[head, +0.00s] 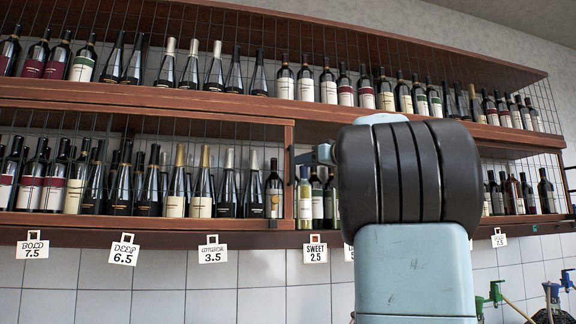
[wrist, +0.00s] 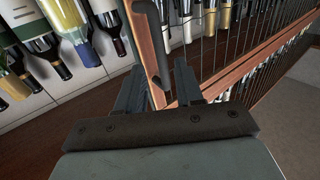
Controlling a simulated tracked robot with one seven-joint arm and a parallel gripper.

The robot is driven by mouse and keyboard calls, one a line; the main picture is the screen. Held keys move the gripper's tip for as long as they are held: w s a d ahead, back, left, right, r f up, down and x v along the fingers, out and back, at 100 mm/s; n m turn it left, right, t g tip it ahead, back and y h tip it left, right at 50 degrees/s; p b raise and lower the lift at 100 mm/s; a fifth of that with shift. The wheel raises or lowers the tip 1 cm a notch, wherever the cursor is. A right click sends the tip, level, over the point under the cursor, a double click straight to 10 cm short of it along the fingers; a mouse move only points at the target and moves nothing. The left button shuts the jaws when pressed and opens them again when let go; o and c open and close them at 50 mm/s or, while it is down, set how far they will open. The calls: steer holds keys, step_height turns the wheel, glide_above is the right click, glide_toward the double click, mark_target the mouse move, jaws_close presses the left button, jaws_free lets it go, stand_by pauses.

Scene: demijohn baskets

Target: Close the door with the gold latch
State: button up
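A wire-mesh door with a brown wooden frame (head: 289,180) covers the left part of the lower wine shelf. In the wrist view a wooden frame edge (wrist: 148,45) shows with mesh to its right. A dark bar handle (wrist: 151,42) runs along this edge. My gripper (wrist: 158,80) is open, with its two fingers apart and the handle's lower end between or just beyond them; contact cannot be told. In the head view my gripper (head: 318,155) is mostly hidden behind my arm, near the frame's right edge. I cannot make out a gold latch or how far the door stands ajar.
Wine bottles (head: 205,185) stand in rows on both shelves. Price tags (head: 123,249) hang under the lower shelf. Green taps (head: 494,294) show at the lower right. In the wrist view, bottles (wrist: 70,25) left of the frame edge have no mesh over them.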

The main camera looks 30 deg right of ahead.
mark_target(291, 180)
steer(key=x, duration=0.6)
steer(key=shift+w, duration=0.3)
jaws_close()
